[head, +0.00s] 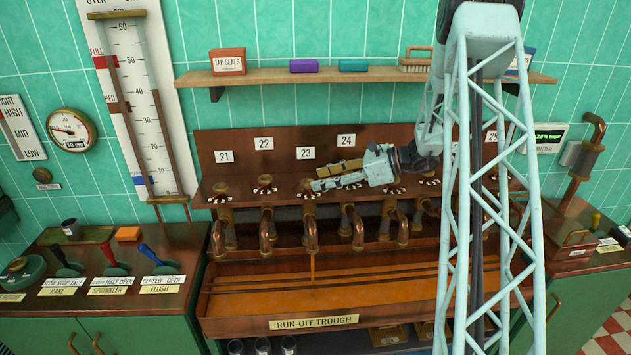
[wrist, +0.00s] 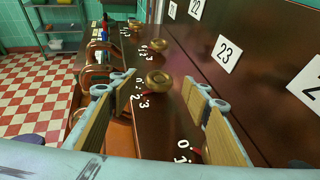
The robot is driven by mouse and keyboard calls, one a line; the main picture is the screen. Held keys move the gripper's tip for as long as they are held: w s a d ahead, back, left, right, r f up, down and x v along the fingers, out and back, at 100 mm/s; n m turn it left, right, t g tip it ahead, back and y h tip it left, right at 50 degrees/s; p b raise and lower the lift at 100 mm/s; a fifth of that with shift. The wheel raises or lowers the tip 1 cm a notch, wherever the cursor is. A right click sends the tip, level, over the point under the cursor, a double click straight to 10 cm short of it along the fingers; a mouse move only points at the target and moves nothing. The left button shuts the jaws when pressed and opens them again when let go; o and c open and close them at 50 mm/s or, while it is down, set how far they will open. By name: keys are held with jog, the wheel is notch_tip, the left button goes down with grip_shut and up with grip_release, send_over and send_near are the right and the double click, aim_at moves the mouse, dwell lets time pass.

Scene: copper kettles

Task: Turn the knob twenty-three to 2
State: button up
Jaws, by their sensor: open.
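Knob twenty-three (wrist: 158,80) is a round brass knob in the wrist view, in line with the white 23 label (wrist: 229,53). White digits ring it; its pointer setting is too small to read. My gripper (wrist: 158,86) is open, with a fingertip on either side of the knob's near edge. I see no clear contact. In the head view my gripper (head: 316,185) reaches left, low over the counter, under the 23 label (head: 306,153). The knob there is mostly covered. A thin brown stream (head: 312,266) runs from the tap below it.
Neighbouring knobs stand close: one brass knob (wrist: 160,45) lies beyond, and another dial (wrist: 185,150) shows between my fingers. The upright back panel (head: 215,142) rises close behind the knobs. The run-off trough (head: 235,312) lies below the taps. A shelf (head: 275,75) hangs above.

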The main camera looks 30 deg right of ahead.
jog(key=v, duration=0.8)
dwell(0.4)
jog(key=shift+s, duration=0.1)
jog(key=s+a+r+n+g+h+b, duration=0.15)
jog(key=s+a+r+n, duration=0.35)
jog(key=a, duration=0.5)
jog(key=s+a+r+n+g+b, duration=0.1)
jog(key=s+a+r+n+g, duration=0.25)
jog(key=s+a, duration=0.5)
jog(key=s+a+r+n+g+h+b, duration=0.15)
jog(key=s+a+r+n, duration=0.35)
jog(key=a, duration=0.5)
jog(key=s+a+n+h+b, duration=0.2)
jog(key=s+n, duration=0.4)
jog(key=s, duration=0.8)
jog(key=s+a+n+t+h+b, duration=0.1)
jog(key=s+n+h, duration=0.3)
jog(key=s, duration=1.1)
jog(key=shift+a+f+n+h+b, duration=0.35)
jog(key=shift+a+n+b, duration=0.4)
jog(key=shift+n, duration=0.8)
